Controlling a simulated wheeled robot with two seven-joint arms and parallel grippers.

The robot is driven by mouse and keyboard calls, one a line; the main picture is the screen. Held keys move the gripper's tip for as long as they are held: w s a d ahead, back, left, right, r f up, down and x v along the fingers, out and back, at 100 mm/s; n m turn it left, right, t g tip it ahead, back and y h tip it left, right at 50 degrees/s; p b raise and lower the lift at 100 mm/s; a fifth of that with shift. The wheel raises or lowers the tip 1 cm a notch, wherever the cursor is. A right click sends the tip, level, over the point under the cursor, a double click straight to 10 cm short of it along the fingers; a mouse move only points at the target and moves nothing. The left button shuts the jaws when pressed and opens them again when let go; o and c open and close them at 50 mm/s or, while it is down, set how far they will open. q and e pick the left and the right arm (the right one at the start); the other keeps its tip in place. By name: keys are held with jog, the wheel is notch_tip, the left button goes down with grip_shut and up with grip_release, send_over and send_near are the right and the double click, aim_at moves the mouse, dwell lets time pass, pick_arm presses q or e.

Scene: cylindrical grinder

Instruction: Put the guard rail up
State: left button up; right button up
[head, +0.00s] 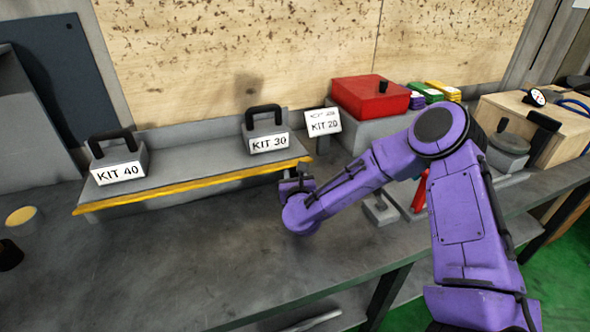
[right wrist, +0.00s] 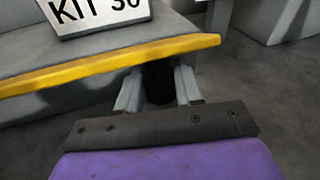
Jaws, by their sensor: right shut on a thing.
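The guard rail (head: 200,185) is a long yellow bar along the front edge of the grey kit shelf (head: 190,142). Its right end also shows in the right wrist view (right wrist: 110,65). My right gripper (head: 297,185) is at the right end of the rail, low at its front. In the right wrist view its fingers are shut on a dark round knob (right wrist: 157,83) just below the yellow bar. The fingers partly hide the knob, and I cannot see how it joins the rail. My left gripper is not in view.
Weights marked KIT 40 (head: 118,160) and KIT 30 (head: 266,131) stand on the shelf behind the rail. A KIT 20 sign (head: 324,123) and a red box (head: 370,97) are to the right. The bench top (head: 170,270) in front is mostly clear.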

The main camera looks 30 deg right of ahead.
aim_at(295, 162)
notch_tip(295, 162, up, 4)
jog(key=g+y+p, duration=0.1)
jog(key=g+p, duration=0.2)
jog(key=p, duration=0.2)
jog(key=n+g+y+p, duration=0.1)
jog(key=g+p, duration=0.2)
jog(key=p, duration=0.2)
jog(key=g+y+p, duration=0.1)
jog(key=g+p, duration=0.2)
jog(key=p, duration=0.2)
jog(key=shift+r+n+g+p, duration=0.25)
jog(key=shift+n+g+p, duration=0.05)
jog(key=shift+n+p, duration=0.1)
jog(key=shift+w+r+g+y+p, duration=0.15)
jog(key=shift+g+y+p, duration=0.25)
jog(key=shift+g, duration=0.3)
jog(key=shift+w+r+g+y+p, duration=0.1)
jog(key=shift+g+y+p, duration=0.1)
jog(key=shift+g+p, duration=0.4)
jog(key=shift+g, duration=0.3)
jog(key=o, duration=1)
jog(key=shift+c, duration=0.2)
jog(key=b+v, duration=0.3)
jog(key=v, duration=0.7)
jog(key=shift+r+b, duration=0.2)
jog(key=shift+b, duration=0.1)
